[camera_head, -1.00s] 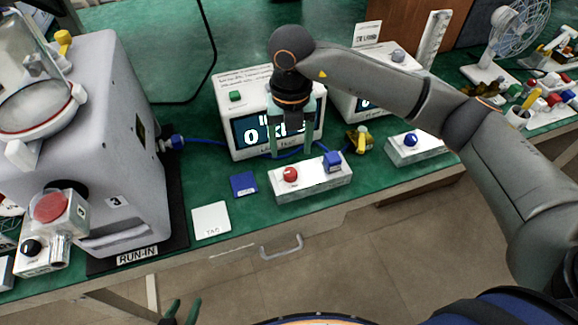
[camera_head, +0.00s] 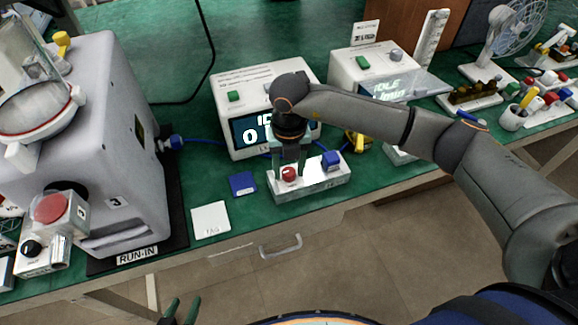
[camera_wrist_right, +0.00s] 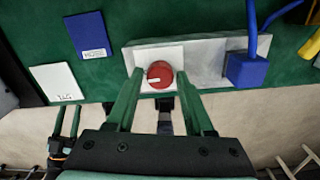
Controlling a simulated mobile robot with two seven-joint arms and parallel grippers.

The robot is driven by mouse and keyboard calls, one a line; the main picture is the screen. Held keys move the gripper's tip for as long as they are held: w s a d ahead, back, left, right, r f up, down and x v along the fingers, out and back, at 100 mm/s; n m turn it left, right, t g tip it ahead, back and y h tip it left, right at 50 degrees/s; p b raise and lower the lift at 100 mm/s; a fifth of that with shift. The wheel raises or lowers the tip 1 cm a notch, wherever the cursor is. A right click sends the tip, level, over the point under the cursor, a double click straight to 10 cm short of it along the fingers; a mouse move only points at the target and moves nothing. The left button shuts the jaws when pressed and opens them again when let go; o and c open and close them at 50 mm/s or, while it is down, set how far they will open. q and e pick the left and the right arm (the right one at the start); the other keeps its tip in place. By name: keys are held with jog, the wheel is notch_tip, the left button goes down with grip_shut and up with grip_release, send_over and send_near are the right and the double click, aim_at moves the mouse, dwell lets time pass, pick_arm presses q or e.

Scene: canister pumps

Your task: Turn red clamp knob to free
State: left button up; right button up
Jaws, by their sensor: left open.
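A red knob (camera_head: 289,174) sits on the left part of a pale metal block (camera_head: 318,187), with a blue block-shaped part (camera_head: 331,160) on its right part. My right gripper (camera_head: 290,172) points down at the red knob. In the right wrist view its green fingers (camera_wrist_right: 160,80) are apart, one on each side of the red knob (camera_wrist_right: 160,74), with a gap on both sides. A small pale mark shows on the knob's face. My left gripper (camera_head: 181,309) is open and empty at the bottom edge, away from the bench.
A grey machine (camera_head: 95,130) with another red knob (camera_head: 50,207) stands at left. A display box (camera_head: 240,110) is right behind the block. A blue card (camera_head: 242,184) and a white tag (camera_head: 211,219) lie left of the block. A blue cable runs behind it.

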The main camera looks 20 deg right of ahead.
grip_shut()
